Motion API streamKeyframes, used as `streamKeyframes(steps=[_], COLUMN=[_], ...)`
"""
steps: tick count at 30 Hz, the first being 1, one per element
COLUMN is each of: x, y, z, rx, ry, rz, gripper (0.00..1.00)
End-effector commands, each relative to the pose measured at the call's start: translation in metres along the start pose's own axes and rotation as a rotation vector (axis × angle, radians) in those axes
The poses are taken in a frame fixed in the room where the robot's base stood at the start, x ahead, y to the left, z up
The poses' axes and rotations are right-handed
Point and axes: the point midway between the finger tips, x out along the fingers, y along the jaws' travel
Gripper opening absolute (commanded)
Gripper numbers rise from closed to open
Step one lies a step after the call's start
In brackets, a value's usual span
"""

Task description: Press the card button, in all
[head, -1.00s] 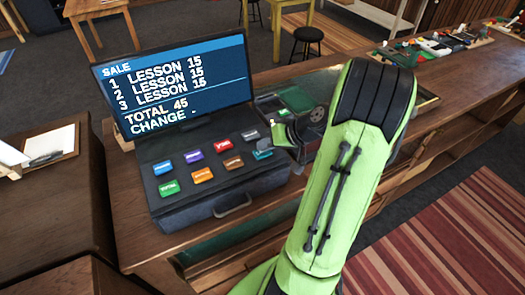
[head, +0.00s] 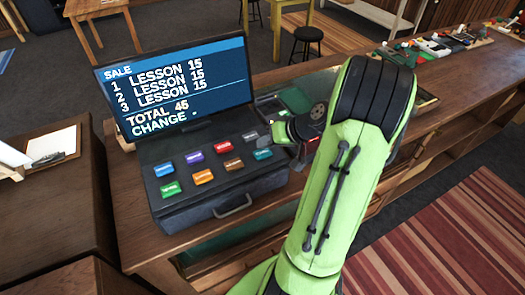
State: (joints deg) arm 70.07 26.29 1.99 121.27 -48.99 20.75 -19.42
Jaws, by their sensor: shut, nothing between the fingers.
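The cash register (head: 185,225) stands on the counter with two rows of coloured buttons: blue (head: 164,170), purple (head: 195,157), red (head: 223,146) and grey (head: 250,136) at the back; green (head: 169,189), orange (head: 203,176), brown (head: 234,163) and teal (head: 263,154) in front. Their labels are too small to read, so I cannot tell which is the card button. The screen (head: 175,85) shows three lessons at 15, total 45, and change with a dash. My gripper (head: 274,134) is shut and empty, at the register's right edge, near the grey and teal buttons.
A dark green tray-like item (head: 294,101) lies behind my gripper on the counter (head: 335,85). Small parts (head: 435,45) lie farther along it at the right. A clipboard with paper (head: 52,147) is at the left. A stool (head: 308,35) stands beyond.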

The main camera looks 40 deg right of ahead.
Motion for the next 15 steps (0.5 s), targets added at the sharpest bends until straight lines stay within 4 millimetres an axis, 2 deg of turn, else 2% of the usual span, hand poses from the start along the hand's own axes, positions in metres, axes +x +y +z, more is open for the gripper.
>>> streamKeyframes(steps=[15], x=[-0.033], y=[-0.024], z=[-0.024], rx=[0.0], ry=[0.0], rz=[-0.001], gripper=[0.0])
